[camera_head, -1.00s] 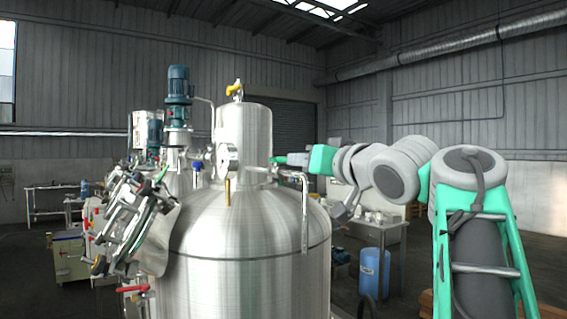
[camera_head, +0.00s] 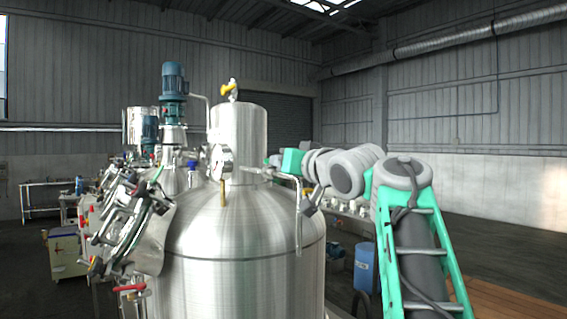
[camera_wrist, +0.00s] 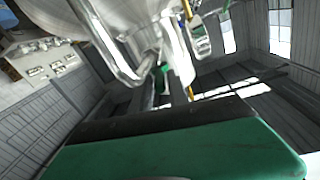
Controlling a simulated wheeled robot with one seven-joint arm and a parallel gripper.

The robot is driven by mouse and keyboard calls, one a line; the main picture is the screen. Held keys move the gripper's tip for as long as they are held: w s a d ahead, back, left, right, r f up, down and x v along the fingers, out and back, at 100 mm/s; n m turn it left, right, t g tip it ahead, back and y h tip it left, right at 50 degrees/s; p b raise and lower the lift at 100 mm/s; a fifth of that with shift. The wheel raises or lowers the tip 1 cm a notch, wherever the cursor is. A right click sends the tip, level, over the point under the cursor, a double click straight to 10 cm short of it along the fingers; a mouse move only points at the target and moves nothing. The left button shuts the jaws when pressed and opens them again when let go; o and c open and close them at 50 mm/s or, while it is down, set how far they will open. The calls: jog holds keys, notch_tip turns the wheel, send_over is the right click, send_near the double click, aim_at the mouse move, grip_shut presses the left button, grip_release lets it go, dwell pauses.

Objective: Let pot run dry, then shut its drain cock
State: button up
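The pot appears to be the big stainless steel tank (camera_head: 235,245) in the middle of the head view, with a domed top, a neck and a round gauge (camera_head: 221,162). A red-handled valve (camera_head: 130,287) sits low at its left; I cannot tell whether it is the drain cock. No liquid or outflow shows. My arm reaches in from the right, and my gripper lies behind the bent pipe (camera_head: 298,205) beside the neck, its fingers not clear. The wrist view shows the green gripper body (camera_wrist: 180,150) below a steel vessel (camera_wrist: 130,15) and a bent pipe (camera_wrist: 108,50).
A blue stirrer motor (camera_head: 174,80) stands on another vessel at the left. Clamps and fittings (camera_head: 130,215) crowd the tank's left side. A blue drum (camera_head: 364,267) stands on the floor to the right.

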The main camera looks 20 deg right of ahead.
grip_shut()
dwell(1.0)
